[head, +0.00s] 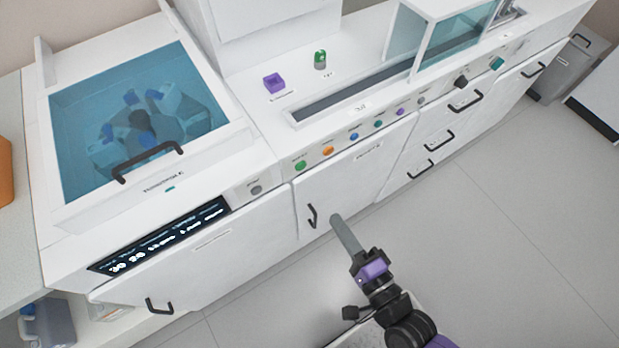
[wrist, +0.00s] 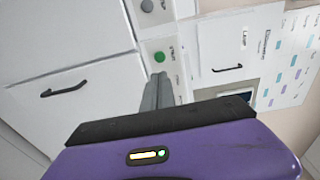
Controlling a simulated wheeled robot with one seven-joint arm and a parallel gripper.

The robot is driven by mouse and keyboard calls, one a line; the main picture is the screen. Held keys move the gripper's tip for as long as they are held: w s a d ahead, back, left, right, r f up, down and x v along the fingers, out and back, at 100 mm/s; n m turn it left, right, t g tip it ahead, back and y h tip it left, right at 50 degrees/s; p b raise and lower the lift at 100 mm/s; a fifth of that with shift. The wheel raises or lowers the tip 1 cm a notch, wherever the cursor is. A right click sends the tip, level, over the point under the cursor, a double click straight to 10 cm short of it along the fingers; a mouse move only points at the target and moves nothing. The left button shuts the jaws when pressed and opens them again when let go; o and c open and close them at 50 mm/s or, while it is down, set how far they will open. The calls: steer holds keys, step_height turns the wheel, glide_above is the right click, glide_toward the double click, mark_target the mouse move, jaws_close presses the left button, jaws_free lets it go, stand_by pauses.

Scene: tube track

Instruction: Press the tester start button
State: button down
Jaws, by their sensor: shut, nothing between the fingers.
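A round green button (head: 300,165) sits at the left end of a row of coloured buttons on the white bench's front panel. In the wrist view the green button (wrist: 160,57) shows just beyond my fingertips, with a small label beside it that I cannot read surely. My gripper (head: 337,218) is shut and empty, in front of the cabinet door and lower than the button in the head view. In the wrist view my gripper (wrist: 158,77) has its fingers pointing at the panel close to the green button. I cannot tell whether they touch it.
Orange (head: 328,150), blue (head: 354,136) and purple (head: 400,111) buttons share the row. A grey knob (head: 256,189) sits left of the green button, on the unit with the blue-lidded bath (head: 66,150). A cabinet handle (head: 312,216) sticks out near my fingers. The floor is clear.

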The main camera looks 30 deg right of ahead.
mark_target(302, 168)
stand_by(0.3)
steer(key=w+p, duration=0.1)
steer(key=w, duration=0.3)
steer(key=w+p, duration=0.1)
steer(key=w, duration=0.3)
steer(key=w+p, duration=0.1)
steer(key=w, duration=0.4)
steer(key=shift+d+f, duration=0.15)
steer(key=shift+d, duration=0.2)
steer(key=shift+w+f, duration=0.1)
steer(key=shift+w, duration=0.4)
